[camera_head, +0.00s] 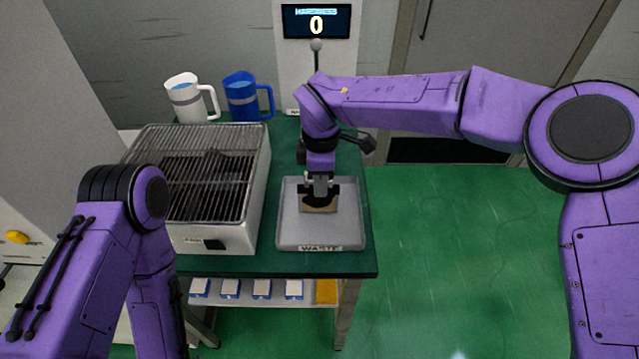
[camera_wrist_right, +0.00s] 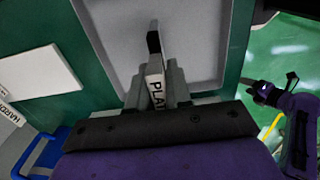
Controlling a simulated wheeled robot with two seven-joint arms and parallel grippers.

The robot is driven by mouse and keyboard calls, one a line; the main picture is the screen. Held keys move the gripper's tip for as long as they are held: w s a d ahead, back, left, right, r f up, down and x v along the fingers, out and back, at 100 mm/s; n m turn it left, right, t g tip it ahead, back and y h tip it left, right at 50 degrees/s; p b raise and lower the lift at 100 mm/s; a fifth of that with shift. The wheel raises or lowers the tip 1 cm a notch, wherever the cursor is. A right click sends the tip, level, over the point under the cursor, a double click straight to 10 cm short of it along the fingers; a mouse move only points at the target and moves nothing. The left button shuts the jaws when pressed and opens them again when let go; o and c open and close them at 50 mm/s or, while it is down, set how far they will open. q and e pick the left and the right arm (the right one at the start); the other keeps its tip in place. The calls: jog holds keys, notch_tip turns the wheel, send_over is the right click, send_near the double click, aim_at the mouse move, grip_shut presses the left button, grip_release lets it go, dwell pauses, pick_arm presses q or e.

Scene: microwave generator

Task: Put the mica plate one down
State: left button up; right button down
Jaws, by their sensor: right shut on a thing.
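The mica plate one (camera_head: 318,208) is a small tan and brown piece held by my right gripper (camera_head: 319,191), which is shut on it. In the right wrist view the plate (camera_wrist_right: 156,85) shows edge-on between the fingers, with part of a printed label. The gripper points down over the grey tray marked WASTE (camera_head: 345,232). I cannot tell whether the plate touches the tray floor. The rest of the tray looks empty.
A metal box with a wire rack (camera_head: 255,185) stands left of the tray on the green table (camera_head: 300,264). A white mug (camera_head: 187,100) and a blue mug (camera_head: 243,98) stand behind it. A shelf below holds several white-topped pieces and a yellow block (camera_head: 326,291).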

jog(key=shift+s+f+b, duration=0.2)
jog(key=shift+f+b, duration=0.05)
jog(key=shift+b, duration=0.2)
jog(key=c, duration=1.2)
grip_release()
jog(key=shift+o, duration=0.7)
jog(key=shift+w, duration=0.1)
jog(key=shift+r+p, duration=0.7)
jog(key=shift+p, duration=0.05)
notch_tip(320, 180, up, 11)
jog(key=shift+r+b, duration=0.15)
jog(key=shift+b, duration=0.8)
jog(key=shift+r, duration=0.15)
